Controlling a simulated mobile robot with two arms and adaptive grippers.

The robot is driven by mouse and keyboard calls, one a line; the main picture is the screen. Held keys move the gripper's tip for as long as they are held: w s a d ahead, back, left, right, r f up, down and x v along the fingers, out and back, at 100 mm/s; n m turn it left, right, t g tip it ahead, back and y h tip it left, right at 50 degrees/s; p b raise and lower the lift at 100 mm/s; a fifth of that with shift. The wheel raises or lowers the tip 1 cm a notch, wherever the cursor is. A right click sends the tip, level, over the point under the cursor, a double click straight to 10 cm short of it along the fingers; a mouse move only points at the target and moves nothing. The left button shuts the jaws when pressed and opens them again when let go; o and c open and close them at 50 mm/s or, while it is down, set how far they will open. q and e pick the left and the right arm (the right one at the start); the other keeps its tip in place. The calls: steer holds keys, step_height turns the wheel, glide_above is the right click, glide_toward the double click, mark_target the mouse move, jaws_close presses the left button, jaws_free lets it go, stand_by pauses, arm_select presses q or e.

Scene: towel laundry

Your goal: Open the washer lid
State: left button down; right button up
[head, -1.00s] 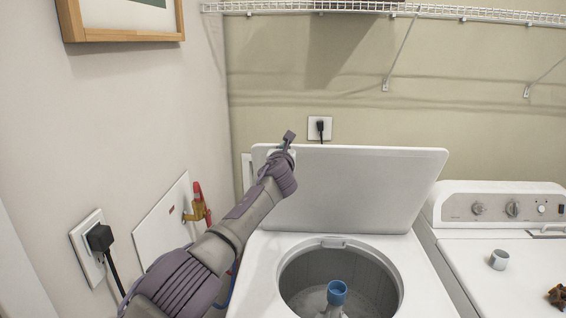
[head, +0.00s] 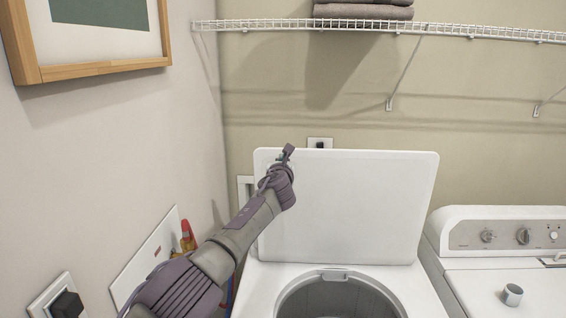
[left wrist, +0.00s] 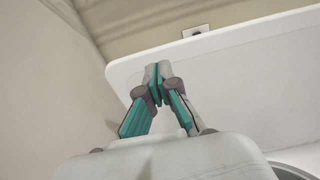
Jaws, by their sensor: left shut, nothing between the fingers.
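The washer lid (head: 350,205) stands raised, close to upright, behind the open tub (head: 338,300) of the white washer (head: 262,285). In the left wrist view the lid (left wrist: 245,75) fills the right side, with its top edge running across. My left gripper (head: 288,150) is at the lid's upper left corner, in front of its inner face. The left wrist view shows its fingertips (left wrist: 158,72) together with nothing between them, over the lid near its edge. I cannot tell whether they touch it. My right gripper is not in view.
A second white machine (head: 500,285) with a knob panel and a small cup (head: 512,295) stands at the right. The left wall (head: 110,150) is close to my left arm, with an outlet (head: 60,300) and a red-handled valve (head: 187,236). A wire shelf (head: 450,32) holds folded towels (head: 363,10).

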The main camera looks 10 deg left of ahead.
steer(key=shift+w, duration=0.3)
